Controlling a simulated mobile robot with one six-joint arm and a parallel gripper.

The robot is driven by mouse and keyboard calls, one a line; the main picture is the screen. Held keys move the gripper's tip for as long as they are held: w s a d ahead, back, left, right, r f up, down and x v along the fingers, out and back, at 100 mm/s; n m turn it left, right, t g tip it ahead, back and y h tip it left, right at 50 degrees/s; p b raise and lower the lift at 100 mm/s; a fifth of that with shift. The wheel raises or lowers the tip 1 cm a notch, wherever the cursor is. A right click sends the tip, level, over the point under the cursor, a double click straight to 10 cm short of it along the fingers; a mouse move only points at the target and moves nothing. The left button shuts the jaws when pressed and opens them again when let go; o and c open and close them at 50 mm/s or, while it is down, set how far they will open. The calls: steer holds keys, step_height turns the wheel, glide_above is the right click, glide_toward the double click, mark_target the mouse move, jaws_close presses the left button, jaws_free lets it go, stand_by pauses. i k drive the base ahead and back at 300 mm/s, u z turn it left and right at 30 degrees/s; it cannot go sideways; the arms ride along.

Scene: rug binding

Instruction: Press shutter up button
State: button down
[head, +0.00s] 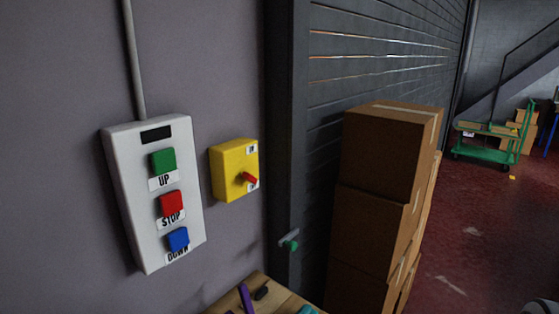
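A white control box (126,188) is fixed to the grey wall at the left of the head view, with a conduit running up from it. Its top button is the green UP button (163,161). Below it are a red STOP button (171,203) and a blue DOWN button (178,239). The dark slatted shutter (385,70) is to the right, behind stacked boxes, and its lower part is hidden. Thin streaks of light show between some upper slats. My gripper is not clearly in view.
A yellow switch box (228,172) with a red knob is right of the control box. Stacked cardboard boxes (383,150) stand before the shutter. A wooden surface (225,306) with small items is at the bottom. A green cart (487,148) stands far right; red floor (480,220) is mostly clear.

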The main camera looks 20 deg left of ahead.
mark_target(163, 162)
steer(key=u, duration=1.85)
